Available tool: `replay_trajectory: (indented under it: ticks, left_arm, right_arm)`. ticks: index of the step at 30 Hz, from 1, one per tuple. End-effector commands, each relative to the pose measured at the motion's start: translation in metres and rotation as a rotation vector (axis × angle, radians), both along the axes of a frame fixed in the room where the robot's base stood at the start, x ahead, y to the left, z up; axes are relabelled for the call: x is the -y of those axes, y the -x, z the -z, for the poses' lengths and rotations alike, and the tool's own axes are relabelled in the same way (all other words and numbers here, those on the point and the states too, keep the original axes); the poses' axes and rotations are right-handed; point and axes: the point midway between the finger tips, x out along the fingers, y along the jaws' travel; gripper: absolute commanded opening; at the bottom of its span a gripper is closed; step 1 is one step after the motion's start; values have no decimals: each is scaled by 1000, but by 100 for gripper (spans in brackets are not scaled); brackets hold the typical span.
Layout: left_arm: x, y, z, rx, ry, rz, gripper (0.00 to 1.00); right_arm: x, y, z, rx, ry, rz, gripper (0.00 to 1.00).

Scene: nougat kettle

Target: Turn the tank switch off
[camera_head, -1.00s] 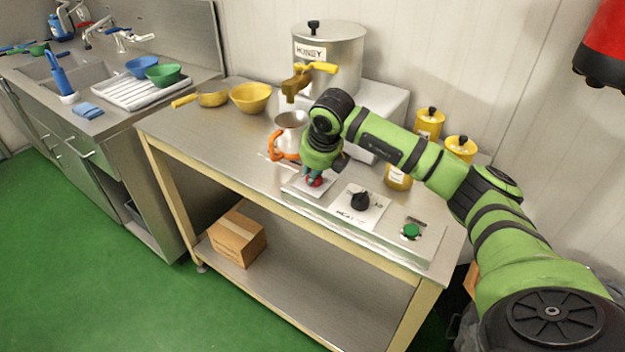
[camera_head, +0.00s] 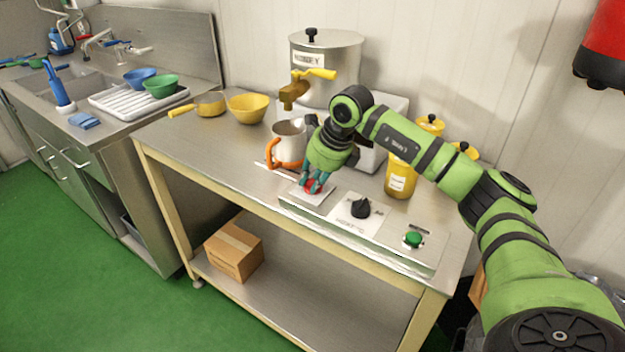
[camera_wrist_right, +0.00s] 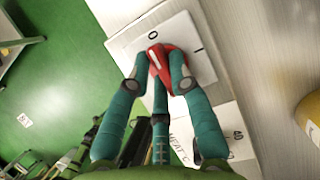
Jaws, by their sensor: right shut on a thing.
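The tank switch is a red knob (camera_wrist_right: 165,65) on a pale plate marked 0 and 1 (camera_wrist_right: 185,32). In the right wrist view its white pointer line aims up toward the 0. My right gripper (camera_wrist_right: 158,75) is shut on the red knob, with teal fingers on both sides of it. In the head view my right gripper (camera_head: 312,184) comes down on the knob at the left end of the control panel (camera_head: 330,222); the fingers hide most of the knob there. My left gripper is not in view.
A black dial (camera_head: 361,208) and a green button (camera_head: 413,239) sit right of the switch. A metal jug with an orange handle (camera_head: 288,150) stands just behind my gripper. The honey tank (camera_head: 335,58), a yellow bowl (camera_head: 249,107) and yellow jars (camera_head: 402,178) stand farther back.

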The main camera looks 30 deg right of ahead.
Motion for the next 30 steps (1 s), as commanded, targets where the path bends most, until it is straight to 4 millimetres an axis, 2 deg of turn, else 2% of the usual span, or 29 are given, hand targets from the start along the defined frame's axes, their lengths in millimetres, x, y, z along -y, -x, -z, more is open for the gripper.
replay_trajectory:
  ticks: [11, 12, 14, 25, 30]
  left_arm:
    - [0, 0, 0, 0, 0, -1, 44]
    - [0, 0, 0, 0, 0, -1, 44]
    - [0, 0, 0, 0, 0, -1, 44]
    - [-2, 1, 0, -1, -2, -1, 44]
    - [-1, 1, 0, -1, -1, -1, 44]
  right_arm:
    - [0, 1, 0, -1, 2, -8, 0]
    - [0, 1, 0, -2, 2, -8, 25]
    - [0, 1, 0, -1, 2, -7, 45]
    - [1, 1, -2, 0, 1, -5, 45]
    - [5, 8, -22, 3, 3, -4, 45]
